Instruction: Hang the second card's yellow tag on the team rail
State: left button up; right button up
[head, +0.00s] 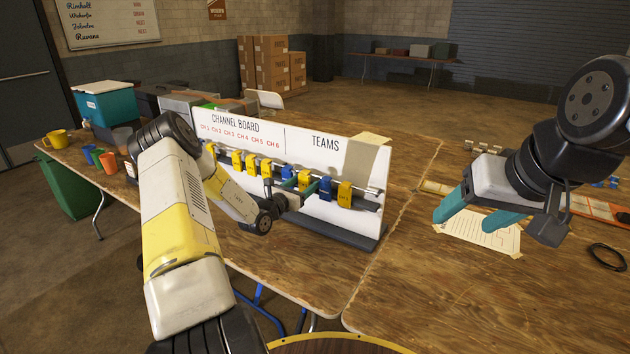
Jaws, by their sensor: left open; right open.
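The white board (295,138) stands on the table, with "CHANNEL BOARD" on its left and "TEAMS" on its right. Several yellow tags (238,160) hang along the left part of its rail. On the team side, a blue tag (325,187) and a yellow tag (345,194) hang from the team rail (371,191). My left gripper (295,186) is open at the middle of the rail, partly hidden by its arm; its teal fingers are close to a yellow tag. My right gripper (480,212) is open and empty above a written card (478,236) taped to the table.
A tan sheet (366,158) covers the board's upper right corner. A black ring (607,257) and an orange strip (590,208) lie at the right. Cups (108,163) and a teal cooler (105,103) stand at the left.

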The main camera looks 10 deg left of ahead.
pick_arm(q)
jog(key=v, duration=0.7)
jog(key=s+d+r+m+g+h, duration=0.3)
jog(key=d+r+m, duration=0.2)
jog(key=d+r, duration=0.1)
jog(key=s+d+r+m+g+h, duration=0.3)
jog(key=d+r+m+h, duration=0.15)
jog(key=d+r, duration=0.2)
jog(key=s+d+r+m+g, duration=0.55)
jog(key=s+d+m, duration=0.25)
jog(key=s+m, duration=0.25)
jog(key=s+a+r+m+y, duration=0.2)
jog(key=s+a+m+y, duration=0.1)
jog(key=s, duration=0.4)
jog(key=s+a+r+m+y, duration=0.2)
jog(key=s+a+m+y, duration=0.1)
jog(key=s, duration=0.4)
jog(key=s+a+r+m+y, duration=0.2)
jog(key=s+a+m+y, duration=0.1)
jog(key=s+m+y, duration=0.2)
jog(key=shift+s+a+m+t, duration=0.3)
jog(key=shift+s+m, duration=0.5)
jog(key=shift+s, duration=0.4)
jog(key=shift+d+r+y, duration=0.1)
jog(key=shift+y, duration=0.15)
